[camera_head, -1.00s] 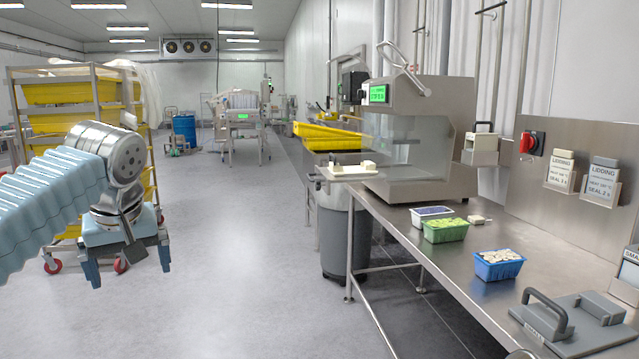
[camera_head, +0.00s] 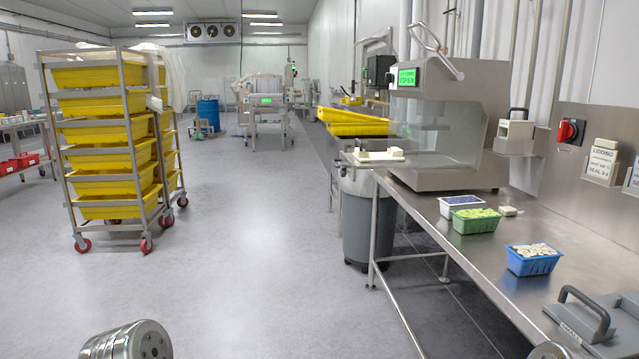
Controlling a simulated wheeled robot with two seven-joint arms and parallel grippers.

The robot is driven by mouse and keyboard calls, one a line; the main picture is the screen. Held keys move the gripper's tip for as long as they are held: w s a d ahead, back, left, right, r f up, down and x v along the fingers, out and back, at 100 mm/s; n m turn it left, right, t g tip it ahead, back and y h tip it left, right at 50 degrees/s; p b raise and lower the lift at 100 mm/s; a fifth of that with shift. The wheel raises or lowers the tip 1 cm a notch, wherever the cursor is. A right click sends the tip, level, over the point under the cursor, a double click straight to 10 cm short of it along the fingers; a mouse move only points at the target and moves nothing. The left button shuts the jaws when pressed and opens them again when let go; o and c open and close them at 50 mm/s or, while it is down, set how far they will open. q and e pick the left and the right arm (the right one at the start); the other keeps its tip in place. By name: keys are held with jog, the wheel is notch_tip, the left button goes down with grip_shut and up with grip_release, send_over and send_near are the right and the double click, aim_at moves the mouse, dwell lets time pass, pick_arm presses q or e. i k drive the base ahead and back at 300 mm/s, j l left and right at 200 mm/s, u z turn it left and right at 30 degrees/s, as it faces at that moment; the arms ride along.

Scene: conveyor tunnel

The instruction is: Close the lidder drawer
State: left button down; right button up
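The lidder (camera_head: 465,110) is a steel machine with a clear front guard, a green-lit screen and a raised handle, standing at the far end of the steel bench. Its drawer (camera_head: 373,163) sticks out to the left past the bench edge, as a flat plate with pale blocks on it, so it stands pulled out. Neither gripper is in view. A metal part of my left arm shows at the bottom left, far from the drawer. A small rounded metal piece, perhaps mine, shows at the bottom right edge.
Blue (camera_head: 534,259), green (camera_head: 476,220) and white (camera_head: 460,204) punnets stand on the bench (camera_head: 440,211). A grey handled tool (camera_head: 590,320) lies at its near end. A grey bin (camera_head: 369,225) stands beneath. A rack of yellow crates (camera_head: 72,160) stands left; the floor between is clear.

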aim_at(349, 160)
jog(key=i+j+z, duration=0.25)
jog(key=i+j, duration=0.5)
jog(key=i, duration=0.15)
jog(key=i+j+z, duration=0.3)
jog(key=i+j, duration=0.6)
